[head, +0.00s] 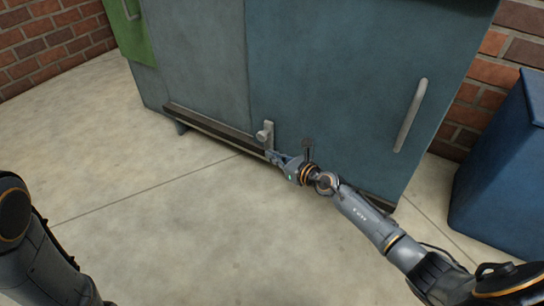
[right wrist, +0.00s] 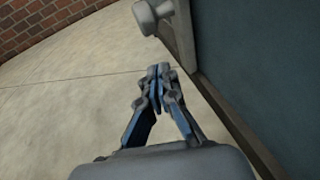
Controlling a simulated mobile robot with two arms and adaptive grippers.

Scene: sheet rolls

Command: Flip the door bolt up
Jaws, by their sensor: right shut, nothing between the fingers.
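The door bolt (head: 266,135) is a small light grey latch with a round knob, at the bottom of the blue-grey cabinet door (head: 345,85), near the seam between the doors. In the right wrist view the bolt (right wrist: 181,32) stands at the top, with its knob sticking out to the left. My right gripper (head: 271,154) is shut and empty just below the bolt. Its fingertips show together in the right wrist view (right wrist: 159,76), below the knob with a gap in the picture. Of my left arm only links show at lower left; its gripper is out of view.
A vertical handle (head: 410,115) is on the door's right side. A dark rail (head: 210,128) runs along the cabinet's bottom. A blue bin (head: 505,165) stands at right. Brick walls are behind. The concrete floor (head: 170,220) in front is clear.

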